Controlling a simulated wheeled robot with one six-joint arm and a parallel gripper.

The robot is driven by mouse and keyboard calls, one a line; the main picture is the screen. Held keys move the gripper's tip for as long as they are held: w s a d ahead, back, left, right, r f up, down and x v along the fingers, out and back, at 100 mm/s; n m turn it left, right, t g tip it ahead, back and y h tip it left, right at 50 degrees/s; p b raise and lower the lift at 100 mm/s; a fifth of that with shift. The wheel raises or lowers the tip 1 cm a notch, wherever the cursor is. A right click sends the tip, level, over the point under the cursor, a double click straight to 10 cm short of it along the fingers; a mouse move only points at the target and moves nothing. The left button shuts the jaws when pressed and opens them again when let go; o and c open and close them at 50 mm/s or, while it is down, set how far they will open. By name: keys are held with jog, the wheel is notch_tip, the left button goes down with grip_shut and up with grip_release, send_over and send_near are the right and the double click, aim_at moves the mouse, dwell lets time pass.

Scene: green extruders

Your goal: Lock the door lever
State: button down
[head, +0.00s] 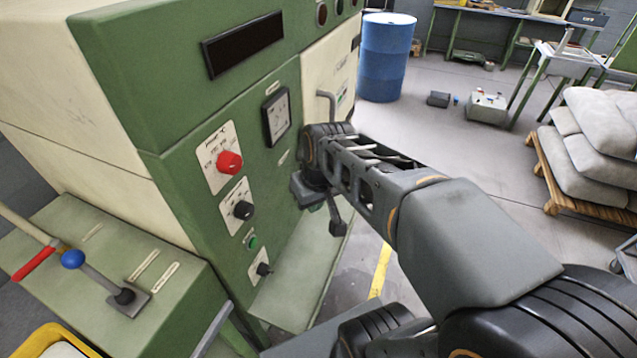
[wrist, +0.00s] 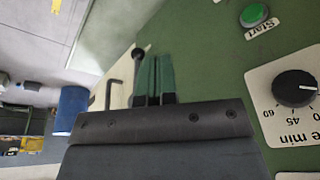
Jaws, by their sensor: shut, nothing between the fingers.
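In the wrist view, a black ball-ended lever (wrist: 138,56) sits on the border between the green panel and a cream door, just left of my fingertips. In the head view, a dark knobbed stem (head: 338,226) hangs below my wrist and looks like the same lever. My gripper (wrist: 153,80) is shut and empty, its green-tinted fingers together. The fingertips lie close beside the lever; I cannot tell whether they touch it. In the head view, my arm hides the fingers and the lever's mount. A bent grey handle (wrist: 112,88) is on the cream door, also visible in the head view (head: 327,102).
The green machine front carries a red knob (head: 229,162), a black dial (head: 243,210) and a green start button (head: 252,243). A blue-ball lever (head: 74,260) is on the left bench. A blue barrel (head: 386,58) stands behind.

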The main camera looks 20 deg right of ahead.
jog(key=w+d+f+n+y, duration=0.2)
jog(key=w+d+y, duration=0.1)
jog(key=w+d, duration=0.6)
jog(key=w+d+f+n+g+y, duration=0.1)
jog(key=w+d+f+n+y, duration=0.2)
jog(key=w+d, duration=0.5)
jog(key=shift+w+d, duration=0.35)
jog(key=shift+d, duration=0.45)
jog(key=shift+a+f, duration=0.1)
jog(key=shift+f, duration=0.05)
jog(key=s+a+r+p+x, duration=0.1)
jog(key=a+p+x, duration=0.1)
jog(key=x, duration=1)
jog(key=shift+s+a+p, duration=0.2)
jog(key=shift+s+p, duration=0.25)
jog(key=shift+s, duration=0.05)
jog(key=shift+a+f, duration=0.1)
jog(key=shift+f, duration=0.05)
